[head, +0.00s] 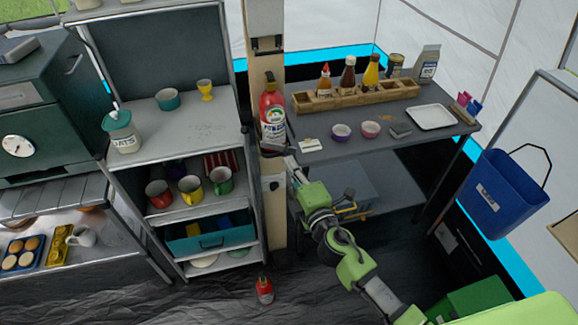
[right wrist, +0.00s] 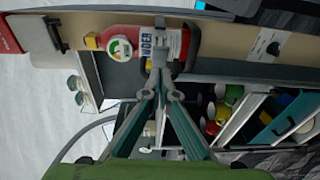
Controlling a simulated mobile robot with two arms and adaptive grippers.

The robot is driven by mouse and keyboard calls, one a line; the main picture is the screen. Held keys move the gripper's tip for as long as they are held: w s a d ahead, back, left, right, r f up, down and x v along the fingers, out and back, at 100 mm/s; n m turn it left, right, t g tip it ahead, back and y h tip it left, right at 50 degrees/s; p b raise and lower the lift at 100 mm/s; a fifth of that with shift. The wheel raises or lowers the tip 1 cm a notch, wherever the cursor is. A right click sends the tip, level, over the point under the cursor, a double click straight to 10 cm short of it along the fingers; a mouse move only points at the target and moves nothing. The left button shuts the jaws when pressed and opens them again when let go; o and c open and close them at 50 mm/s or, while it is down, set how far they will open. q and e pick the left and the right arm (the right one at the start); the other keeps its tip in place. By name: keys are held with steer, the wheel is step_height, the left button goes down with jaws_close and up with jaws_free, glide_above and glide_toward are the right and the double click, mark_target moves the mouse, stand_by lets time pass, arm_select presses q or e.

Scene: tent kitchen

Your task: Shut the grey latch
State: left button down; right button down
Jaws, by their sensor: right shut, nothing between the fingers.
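The red fire extinguisher (head: 272,112) with a white label hangs upright on the pale wooden post (head: 277,215). It also shows in the right wrist view (right wrist: 120,47), lying sideways in the picture. A narrow grey piece (right wrist: 160,45), which looks like the latch, crosses the extinguisher's label there. Whether it is open or closed is unclear. My right gripper (head: 291,163) is at the post, just below the extinguisher in the head view. In the right wrist view its fingertips (right wrist: 161,82) are together and empty, close to the grey piece; I cannot tell if they touch it. My left gripper is out of view.
A shelf unit (head: 201,128) with cups and jars stands left of the post. A dark table (head: 370,160) with a bottle rack (head: 345,97), bowls and a white tray is to the right.

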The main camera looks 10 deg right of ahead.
mark_target(296, 152)
steer(key=shift+w+d+n+y, duration=0.2)
steer(key=shift+n+y, duration=0.1)
steer(key=shift+y, duration=0.2)
steer(key=d+n+y, duration=0.1)
steer(key=w+n+g+y, duration=0.1)
steer(key=shift+w+d+y, duration=0.15)
steer(key=shift+d+y, duration=0.25)
steer(key=n+y, duration=0.1)
steer(key=w+d+g+y+b, duration=0.1)
steer(key=shift+w+n+y, duration=0.25)
steer(key=shift+n+y, duration=0.05)
steer(key=shift+n, duration=0.1)
steer(key=shift+w+d+g+b, duration=0.25)
steer(key=shift+w+g+b, duration=0.05)
steer(key=shift+w, duration=0.3)
steer(key=shift+d, duration=0.1)
